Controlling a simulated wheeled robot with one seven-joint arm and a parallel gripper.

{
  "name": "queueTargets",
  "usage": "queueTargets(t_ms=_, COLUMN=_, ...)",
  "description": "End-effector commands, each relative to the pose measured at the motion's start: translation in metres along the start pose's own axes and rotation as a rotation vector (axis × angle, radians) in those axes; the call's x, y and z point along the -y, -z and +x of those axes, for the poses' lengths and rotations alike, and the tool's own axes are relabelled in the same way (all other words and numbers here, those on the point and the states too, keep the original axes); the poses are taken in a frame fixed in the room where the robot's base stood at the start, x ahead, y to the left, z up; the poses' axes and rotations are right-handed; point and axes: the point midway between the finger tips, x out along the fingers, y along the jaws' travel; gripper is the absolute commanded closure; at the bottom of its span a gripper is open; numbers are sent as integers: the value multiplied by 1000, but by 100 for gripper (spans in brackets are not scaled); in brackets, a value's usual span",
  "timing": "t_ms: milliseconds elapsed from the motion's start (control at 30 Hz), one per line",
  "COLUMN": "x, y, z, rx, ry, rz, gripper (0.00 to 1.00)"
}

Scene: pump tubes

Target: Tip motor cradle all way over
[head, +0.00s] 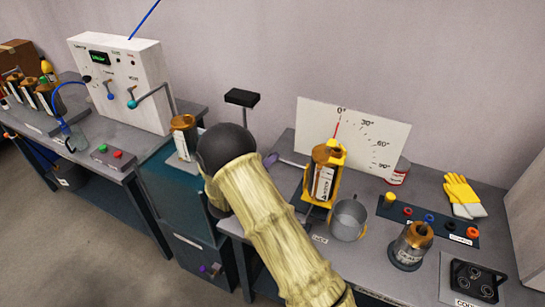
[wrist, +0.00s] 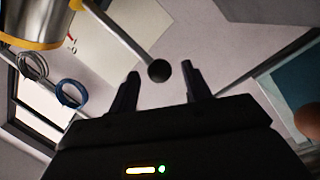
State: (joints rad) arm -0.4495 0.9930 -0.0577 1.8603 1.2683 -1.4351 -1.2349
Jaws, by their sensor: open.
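The motor cradle (head: 333,157) is a yellow frame on the right bench, holding an upright copper-topped unit with a white label. Its lever (head: 289,163) sticks out to the left and ends in a dark round knob (head: 269,160). The red pointer (head: 337,131) on the white angle board (head: 375,135) stands at 0°. In the wrist view, the lever's rod (wrist: 122,32) ends with its knob (wrist: 159,71) between the fingertips of my open gripper (wrist: 160,80), with gaps on both sides. In the head view, my arm hides the gripper.
A grey pot (head: 348,220) stands right in front of the cradle. A copper-topped unit (head: 410,245), yellow gloves (head: 462,195) and a red-and-white can (head: 399,171) are further right. A black-topped post (head: 243,98) rises behind my arm.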

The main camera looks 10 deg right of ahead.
Motion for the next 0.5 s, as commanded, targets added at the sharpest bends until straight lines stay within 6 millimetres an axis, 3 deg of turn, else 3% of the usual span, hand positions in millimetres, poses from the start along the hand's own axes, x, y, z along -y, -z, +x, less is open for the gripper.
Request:
queueTargets(t_ms=200, x=0, y=0, z=25, rx=0, ry=1, rz=1, gripper=51)
queueTargets(t_ms=500, x=0, y=0, z=28, rx=-1, ry=1, rz=0, gripper=51)
